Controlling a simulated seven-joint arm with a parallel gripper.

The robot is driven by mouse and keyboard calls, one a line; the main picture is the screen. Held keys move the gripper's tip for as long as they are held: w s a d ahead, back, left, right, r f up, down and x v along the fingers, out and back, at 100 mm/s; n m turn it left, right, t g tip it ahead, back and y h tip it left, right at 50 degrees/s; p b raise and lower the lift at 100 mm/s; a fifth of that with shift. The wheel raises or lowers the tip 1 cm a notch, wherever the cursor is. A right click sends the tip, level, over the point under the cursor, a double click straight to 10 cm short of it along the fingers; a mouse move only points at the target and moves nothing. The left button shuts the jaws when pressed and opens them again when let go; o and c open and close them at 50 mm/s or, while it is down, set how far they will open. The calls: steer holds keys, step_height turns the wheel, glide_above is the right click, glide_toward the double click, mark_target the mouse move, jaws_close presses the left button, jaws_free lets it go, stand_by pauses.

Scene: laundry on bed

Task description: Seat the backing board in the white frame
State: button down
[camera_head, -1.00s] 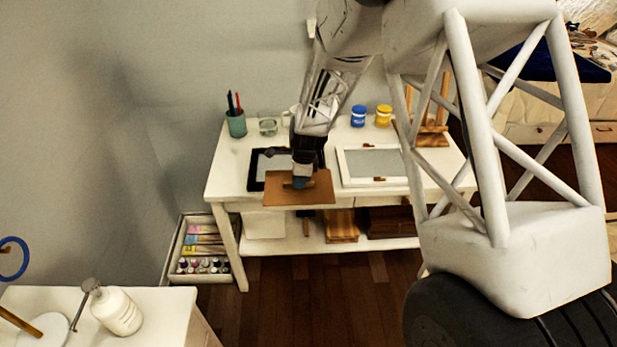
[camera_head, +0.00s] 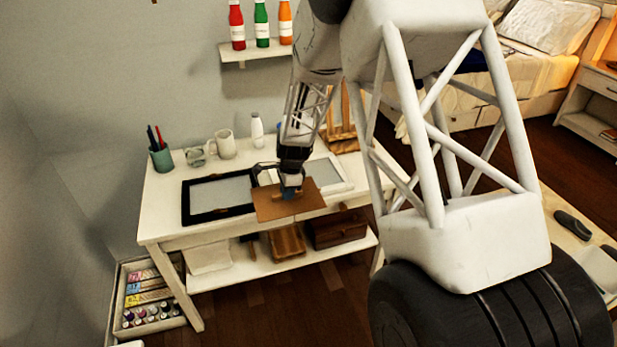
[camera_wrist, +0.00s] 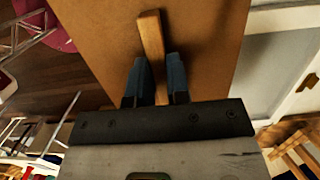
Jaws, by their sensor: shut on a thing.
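The backing board (camera_head: 268,208) is a flat brown panel. My gripper (camera_head: 291,190) is shut on the wooden strip on its face. In the wrist view, the blue fingertips (camera_wrist: 156,80) sit either side of this strip (camera_wrist: 151,40), with the brown board (camera_wrist: 205,40) behind. The white frame (camera_head: 344,172) lies on the table with a grey pane inside. The board and my arm hide its left and front parts. The board appears held above the table's front, overlapping the frame in view; its height is unclear. The frame (camera_wrist: 298,104) also shows at right in the wrist view.
A black frame (camera_head: 186,206) lies left of the board on the white table (camera_head: 160,225). A pen cup (camera_head: 161,160), a glass (camera_head: 196,157), a mug (camera_head: 224,145) and a white bottle (camera_head: 257,130) stand along the back. A small easel (camera_head: 343,138) stands behind the white frame.

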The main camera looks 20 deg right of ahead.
mark_target(316, 193)
steer(key=d, duration=0.3)
steer(key=s+d, duration=0.1)
steer(key=d, duration=0.6)
steer(key=shift+s, duration=0.2)
steer(key=shift+w, duration=0.1)
steer(key=w, duration=0.5)
steer(key=w+d+f, duration=0.1)
steer(key=w, duration=0.4)
steer(key=w+d, duration=0.1)
steer(key=w, duration=0.4)
steer(key=shift+w+f, duration=0.2)
steer(key=shift+w, duration=0.2)
steer(key=shift+f, duration=0.1)
steer(key=shift+f, duration=1.65)
steer(key=shift+f, duration=0.15)
steer(key=c, duration=1.1)
jaws_free()
